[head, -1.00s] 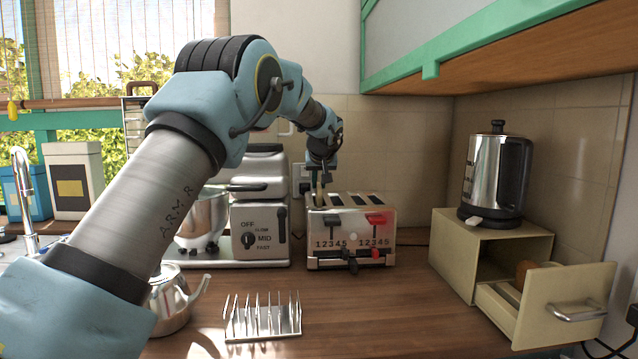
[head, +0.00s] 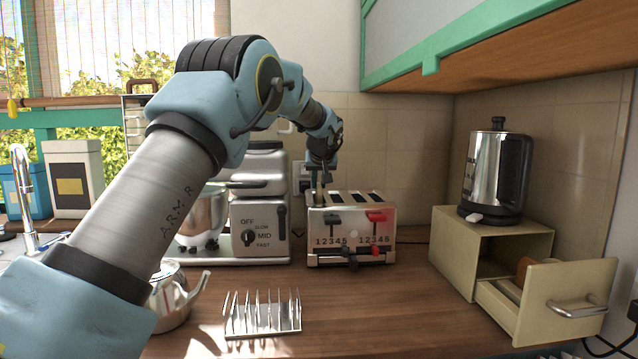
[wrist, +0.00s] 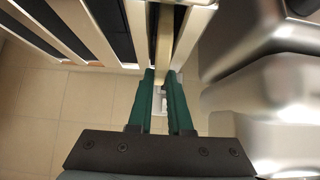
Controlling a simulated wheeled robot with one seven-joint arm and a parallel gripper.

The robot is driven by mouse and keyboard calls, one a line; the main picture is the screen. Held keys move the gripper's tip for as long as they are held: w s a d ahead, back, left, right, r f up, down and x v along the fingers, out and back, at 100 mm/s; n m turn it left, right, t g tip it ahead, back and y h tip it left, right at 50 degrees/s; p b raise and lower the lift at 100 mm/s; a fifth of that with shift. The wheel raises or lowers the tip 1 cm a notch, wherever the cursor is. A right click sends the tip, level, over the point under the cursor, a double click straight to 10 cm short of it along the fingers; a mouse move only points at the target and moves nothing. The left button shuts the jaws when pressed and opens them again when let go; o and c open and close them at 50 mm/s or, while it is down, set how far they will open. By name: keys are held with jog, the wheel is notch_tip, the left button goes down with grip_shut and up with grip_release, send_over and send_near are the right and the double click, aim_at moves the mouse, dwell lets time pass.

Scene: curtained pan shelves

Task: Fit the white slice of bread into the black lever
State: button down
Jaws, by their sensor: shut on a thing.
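The silver toaster (head: 350,245) stands on the counter by the back wall, with a black lever (head: 332,220) on the left of its front and a red lever (head: 376,217) on the right. My gripper (head: 318,188) points down at the toaster's leftmost slot. In the wrist view my gripper's green fingers (wrist: 163,95) are shut on the slice of bread (wrist: 164,42), seen edge-on as a pale strip in line with the slot. In the head view the slice is hardly visible at the slot; how deep it sits is hidden.
A mixer (head: 262,225) stands close on the toaster's left. A metal toast rack (head: 262,318) and a teapot (head: 172,300) are in front. A cream box with an open drawer (head: 560,305) and a kettle (head: 497,175) on top is at right. Counter before the toaster is clear.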

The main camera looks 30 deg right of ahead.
jog(key=shift+f, duration=0.2)
dwell(0.3)
jog(key=c, duration=0.8)
grip_release()
jog(key=shift+o, duration=0.2)
jog(key=shift+r, duration=0.1)
jog(key=b+v, duration=0.4)
jog(key=v, duration=0.6)
jog(key=shift+s+a+r, duration=0.15)
jog(key=shift+s+r, duration=0.05)
jog(key=shift+s, duration=0.1)
